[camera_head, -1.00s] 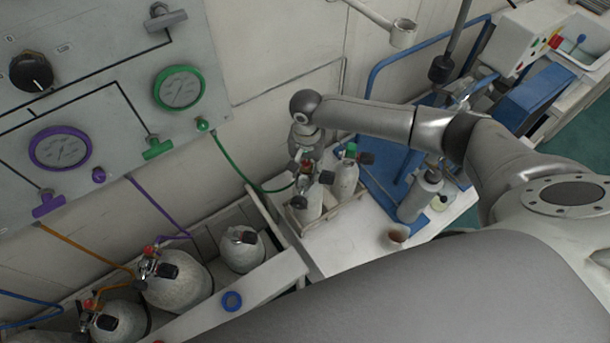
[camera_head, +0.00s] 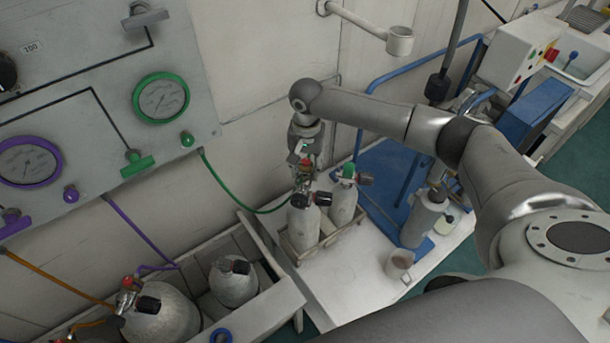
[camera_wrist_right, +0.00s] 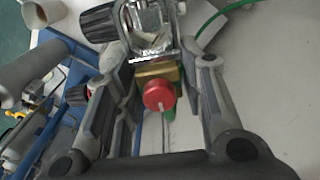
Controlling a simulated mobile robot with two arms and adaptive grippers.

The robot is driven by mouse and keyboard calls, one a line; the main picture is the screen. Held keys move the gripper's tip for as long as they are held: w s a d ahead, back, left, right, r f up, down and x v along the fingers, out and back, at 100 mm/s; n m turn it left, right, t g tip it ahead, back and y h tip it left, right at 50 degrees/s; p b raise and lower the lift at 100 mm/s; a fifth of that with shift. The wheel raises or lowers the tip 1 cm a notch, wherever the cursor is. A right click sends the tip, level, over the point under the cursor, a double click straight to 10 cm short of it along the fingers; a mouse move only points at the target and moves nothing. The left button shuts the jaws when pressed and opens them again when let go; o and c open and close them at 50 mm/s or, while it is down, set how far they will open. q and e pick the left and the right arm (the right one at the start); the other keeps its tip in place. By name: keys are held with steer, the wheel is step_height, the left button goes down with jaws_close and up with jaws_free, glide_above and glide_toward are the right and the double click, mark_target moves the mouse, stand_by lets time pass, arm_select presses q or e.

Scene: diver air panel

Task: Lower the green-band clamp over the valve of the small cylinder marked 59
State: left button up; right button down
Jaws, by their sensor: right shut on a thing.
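My right gripper (camera_head: 305,155) points down over a wooden crate with two small white cylinders. It is shut on the green-band clamp (camera_head: 304,168), from which a green hose runs to the wall panel. In the right wrist view the clamp (camera_wrist_right: 158,94), with red knob, brass block, metal yoke and a little green, sits between the fingers. The left small cylinder (camera_head: 303,226), with a black-knobbed valve (camera_head: 300,199), stands just below the clamp. Whether they touch is unclear. The right small cylinder (camera_head: 343,208) has a green-topped valve. No number 59 is readable. My left gripper is not in view.
The crate (camera_head: 308,258) stands on a white bench beside a cup (camera_head: 399,263) and a grey cylinder (camera_head: 424,218). Larger cylinders (camera_head: 165,315) stand in a trough at lower left. The gauge panel (camera_head: 100,100) is on the wall at left.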

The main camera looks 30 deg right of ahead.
steer(key=shift+f+b, duration=0.3)
steer(key=shift+f, duration=0.05)
steer(key=shift+r, duration=0.2)
steer(key=shift+a+p, duration=0.1)
steer(key=shift+p, duration=0.25)
steer(key=shift+p, duration=0.4)
steer(key=shift+s, duration=0.1)
steer(key=shift+f, duration=0.35)
steer(key=shift+f, duration=0.65)
steer(key=shift+r, duration=0.1)
